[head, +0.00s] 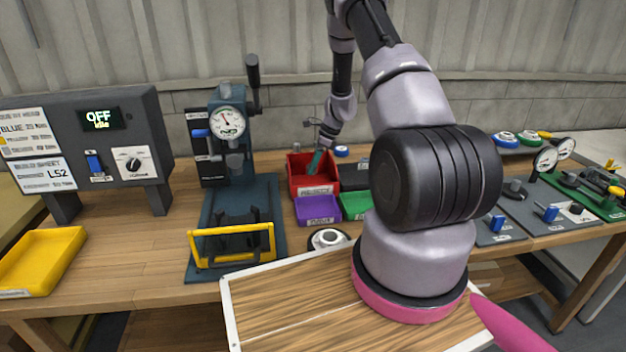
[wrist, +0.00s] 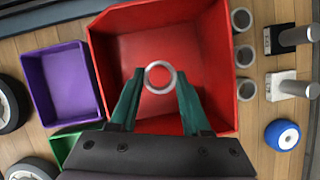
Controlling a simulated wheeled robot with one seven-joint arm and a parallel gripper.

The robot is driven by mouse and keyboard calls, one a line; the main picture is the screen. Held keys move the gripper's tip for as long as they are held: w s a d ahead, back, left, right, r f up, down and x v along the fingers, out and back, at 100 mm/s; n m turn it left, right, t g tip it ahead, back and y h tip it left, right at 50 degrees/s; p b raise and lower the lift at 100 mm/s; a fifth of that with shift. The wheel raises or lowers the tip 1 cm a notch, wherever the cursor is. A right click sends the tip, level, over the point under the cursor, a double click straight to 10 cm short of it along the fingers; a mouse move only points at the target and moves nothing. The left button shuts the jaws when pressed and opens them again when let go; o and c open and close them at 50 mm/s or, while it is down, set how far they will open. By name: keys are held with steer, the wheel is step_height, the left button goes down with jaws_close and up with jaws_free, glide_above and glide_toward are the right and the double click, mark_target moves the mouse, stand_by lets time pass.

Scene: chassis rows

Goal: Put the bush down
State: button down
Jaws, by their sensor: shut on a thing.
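The bush (wrist: 160,77) is a small silver-grey ring in the wrist view. My gripper (wrist: 160,74) has its two green fingers shut on it, one on each side. The bush is over the inside of the red bin (head: 329,189), whose wall also shows in the wrist view (wrist: 115,105). I cannot tell how high the bush is above the bin floor. In the head view my gripper (head: 317,161) is at the bin's opening, and the bush cannot be made out there.
A purple bin (wrist: 75,85) and a green bin (head: 355,206) stand beside the red bin. Several grey rings (wrist: 245,56) and a blue-and-white round part (wrist: 282,134) are at its other side. A gauge press (head: 228,122) and a yellow tray (head: 40,262) are to the left.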

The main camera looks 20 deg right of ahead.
mark_target(316, 172)
steer(key=shift+f, duration=2.5)
steer(key=shift+f, duration=0.1)
steer(key=shift+c, duration=1.8)
jaws_free()
